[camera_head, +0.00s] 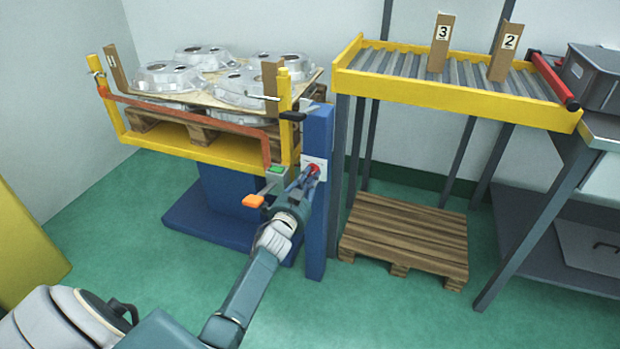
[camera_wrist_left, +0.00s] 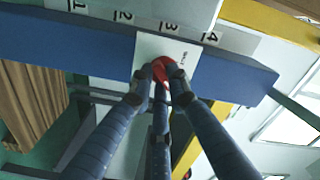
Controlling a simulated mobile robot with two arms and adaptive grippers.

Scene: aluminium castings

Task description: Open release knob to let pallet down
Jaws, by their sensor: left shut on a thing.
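The red release knob (camera_head: 313,169) sits on a white plate on the blue post (camera_head: 318,225) of the lift. In the left wrist view the knob (camera_wrist_left: 160,72) is between the fingertips, partly hidden by them. My left gripper (camera_head: 306,177) is shut on it. The pallet (camera_head: 187,127) stands raised on the yellow lift frame (camera_head: 200,152), with a board and several silver aluminium castings (camera_head: 166,76) on top. My right gripper shows in neither view.
An orange lever (camera_head: 253,201) and a green button (camera_head: 276,169) are close to my left gripper. An empty wooden pallet (camera_head: 408,238) lies on the floor under the yellow roller conveyor (camera_head: 455,93). Green floor is clear in front.

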